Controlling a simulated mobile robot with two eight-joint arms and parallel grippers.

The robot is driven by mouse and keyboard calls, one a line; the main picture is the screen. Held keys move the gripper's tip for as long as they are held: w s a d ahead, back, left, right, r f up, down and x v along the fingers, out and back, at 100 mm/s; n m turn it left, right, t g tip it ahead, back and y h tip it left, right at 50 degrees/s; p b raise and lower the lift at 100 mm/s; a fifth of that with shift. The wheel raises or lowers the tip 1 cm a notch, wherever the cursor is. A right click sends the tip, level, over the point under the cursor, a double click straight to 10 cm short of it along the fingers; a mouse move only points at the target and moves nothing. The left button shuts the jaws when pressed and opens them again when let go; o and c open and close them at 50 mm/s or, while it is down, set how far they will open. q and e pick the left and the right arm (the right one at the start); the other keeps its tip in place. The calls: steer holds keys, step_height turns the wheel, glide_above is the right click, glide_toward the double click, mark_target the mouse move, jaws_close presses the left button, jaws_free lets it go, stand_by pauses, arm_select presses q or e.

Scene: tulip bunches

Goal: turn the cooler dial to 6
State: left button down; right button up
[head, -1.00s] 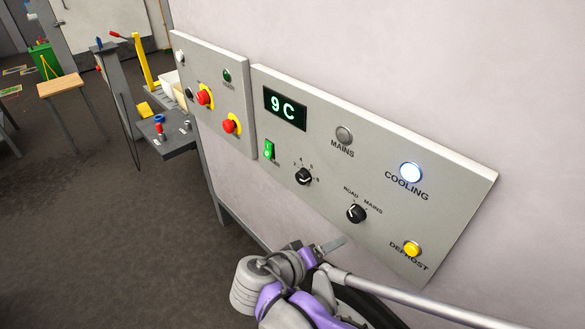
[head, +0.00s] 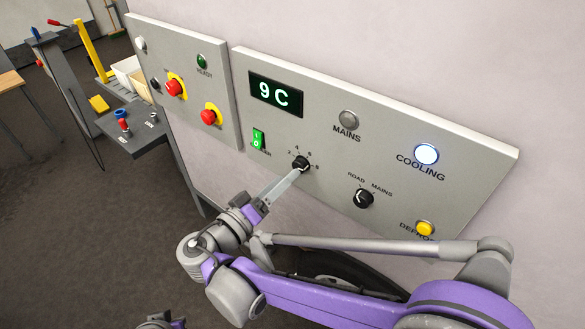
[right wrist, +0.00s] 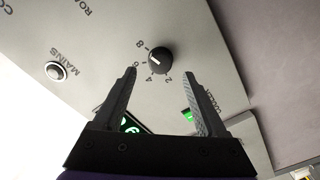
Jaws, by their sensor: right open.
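The cooler dial (head: 300,163) is a small black knob on the grey wall panel, marked 2, 4, 6 and 8. It also shows in the right wrist view (right wrist: 160,60). There its white mark lies on the side of the 6 and 8; I cannot tell the exact setting. My right gripper (head: 292,177) is at the dial from the lower left. In the right wrist view the right gripper (right wrist: 161,72) is open, with the dial at the gap between its fingertips; contact cannot be told. The display (head: 275,94) reads 9 C. My left gripper is not in view.
A second knob (head: 363,198), marked ROAD and MAINS, sits to the dial's right. A green switch (head: 259,139) is to its left. A lit COOLING lamp (head: 426,154) and yellow DEFROST button (head: 425,229) are further right. Red buttons (head: 174,88) are on the left panel.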

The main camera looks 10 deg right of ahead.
mark_target(300, 166)
steer(key=shift+x, duration=2.15)
jaws_close()
